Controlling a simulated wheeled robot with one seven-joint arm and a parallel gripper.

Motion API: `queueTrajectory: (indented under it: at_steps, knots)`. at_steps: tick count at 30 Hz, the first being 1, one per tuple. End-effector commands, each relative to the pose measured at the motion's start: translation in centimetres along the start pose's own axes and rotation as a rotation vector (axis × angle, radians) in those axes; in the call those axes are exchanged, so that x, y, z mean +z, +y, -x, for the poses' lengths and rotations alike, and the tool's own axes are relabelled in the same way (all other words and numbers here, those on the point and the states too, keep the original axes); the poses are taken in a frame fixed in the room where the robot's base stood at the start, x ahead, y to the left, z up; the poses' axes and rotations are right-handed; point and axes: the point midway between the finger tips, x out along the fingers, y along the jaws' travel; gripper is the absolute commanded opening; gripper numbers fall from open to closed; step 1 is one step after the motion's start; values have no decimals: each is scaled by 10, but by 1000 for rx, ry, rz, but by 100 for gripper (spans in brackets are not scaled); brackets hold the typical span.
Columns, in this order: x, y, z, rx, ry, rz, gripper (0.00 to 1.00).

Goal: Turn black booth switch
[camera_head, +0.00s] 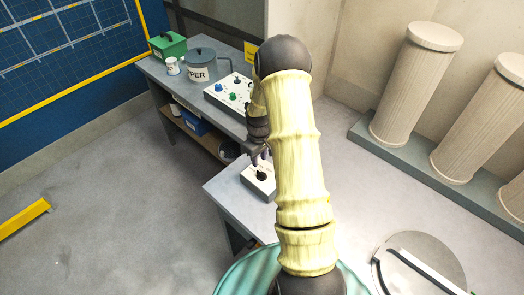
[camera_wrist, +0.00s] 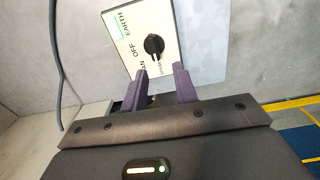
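The black switch (camera_wrist: 154,45) is a round knob on a pale panel (camera_wrist: 128,33) in the wrist view. The panel carries the words EARTH and OFF, and a third word is partly covered by a finger. In the head view the knob (camera_head: 261,175) sits on a small white box (camera_head: 256,188) on the near grey table. My gripper (camera_wrist: 161,71) has its two purple fingers apart with nothing between them. The fingertips are just short of the knob in the wrist view. In the head view my gripper (camera_head: 260,157) is close above the knob; contact cannot be told.
The near table (camera_head: 226,195) joins a longer bench bearing a panel of coloured knobs (camera_head: 230,95), a grey pot (camera_head: 203,72), a white cup (camera_head: 172,66) and a green box (camera_head: 167,45). Fluted columns (camera_head: 415,85) stand at right. Open floor (camera_head: 110,190) lies at left.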

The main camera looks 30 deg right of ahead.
Motion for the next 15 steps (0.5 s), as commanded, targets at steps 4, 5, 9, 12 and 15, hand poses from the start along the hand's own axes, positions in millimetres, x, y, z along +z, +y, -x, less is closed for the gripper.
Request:
queueTrajectory:
  at_steps: [4,5,9,12,15]
  knots:
    - [0,13,-13,-13,-12,20,29]
    - [0,13,-14,-13,-12,22,29]
    - [0,14,-16,-13,-12,23,29]
    - [0,14,-16,-12,-12,23,29]
    - [0,14,-16,-12,-12,23,29]
